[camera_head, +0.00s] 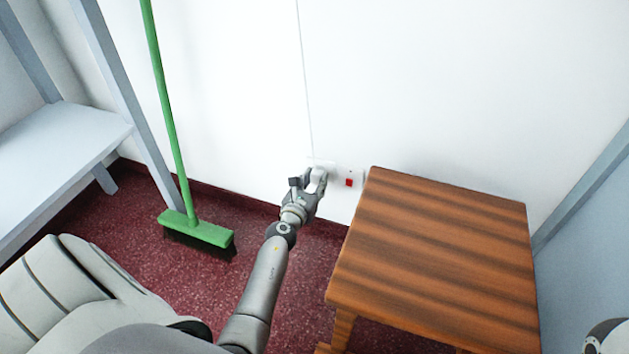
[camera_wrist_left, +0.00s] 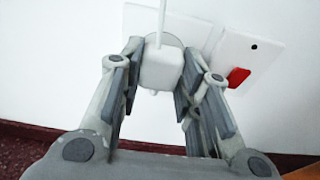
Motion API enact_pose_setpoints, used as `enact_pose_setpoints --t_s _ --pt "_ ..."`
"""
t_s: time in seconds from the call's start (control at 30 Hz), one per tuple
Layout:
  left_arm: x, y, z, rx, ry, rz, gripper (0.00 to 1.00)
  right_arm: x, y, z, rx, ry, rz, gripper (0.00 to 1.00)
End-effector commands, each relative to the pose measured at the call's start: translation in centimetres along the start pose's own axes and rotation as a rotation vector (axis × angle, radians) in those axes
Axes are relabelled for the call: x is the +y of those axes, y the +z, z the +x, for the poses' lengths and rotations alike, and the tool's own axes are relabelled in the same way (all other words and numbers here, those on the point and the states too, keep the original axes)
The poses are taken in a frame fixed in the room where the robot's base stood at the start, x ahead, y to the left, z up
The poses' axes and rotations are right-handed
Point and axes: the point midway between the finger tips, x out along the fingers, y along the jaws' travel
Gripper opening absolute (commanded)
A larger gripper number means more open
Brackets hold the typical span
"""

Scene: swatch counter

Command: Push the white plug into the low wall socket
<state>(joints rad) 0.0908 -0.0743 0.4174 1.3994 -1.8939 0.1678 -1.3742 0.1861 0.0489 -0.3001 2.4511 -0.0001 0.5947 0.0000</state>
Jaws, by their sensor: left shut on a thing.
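The white plug (camera_wrist_left: 160,70) is between the two fingers of my left gripper (camera_wrist_left: 161,60), which is shut on it. In the head view my left gripper (camera_head: 307,181) is at the wall, low down, and mostly hides the plug. The low wall socket (camera_wrist_left: 249,52) is a white plate with a red switch (camera_wrist_left: 238,77); it also shows in the head view (camera_head: 355,174). My right gripper is not in view.
A thin cord (camera_head: 305,80) runs up the wall from the plug. A striped wooden table (camera_head: 440,250) stands close right of the socket. A green broom (camera_head: 197,228) leans left, beside a grey shelf unit (camera_head: 70,140). Dark red floor is open between broom and gripper.

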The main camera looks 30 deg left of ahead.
Motion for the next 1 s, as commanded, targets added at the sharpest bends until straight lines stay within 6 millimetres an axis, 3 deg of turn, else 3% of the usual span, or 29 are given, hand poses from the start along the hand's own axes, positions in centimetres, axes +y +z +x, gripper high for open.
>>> enact_pose_setpoints --t_s 0.73,0.77,0.93,1.0 --pt "0.1 0.2 1.0 -0.002 0.001 0.001 0.11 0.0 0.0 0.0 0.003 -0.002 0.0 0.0" --pt "0.1 0.2 1.0 -0.001 0.001 0.001 0.33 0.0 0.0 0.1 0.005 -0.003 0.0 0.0" --pt "0.0 0.2 1.0 -0.001 0.001 0.0 0.55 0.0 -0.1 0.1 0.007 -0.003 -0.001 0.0" --pt "0.0 0.2 1.0 -0.001 0.001 0.0 0.57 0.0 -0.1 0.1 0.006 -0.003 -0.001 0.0"
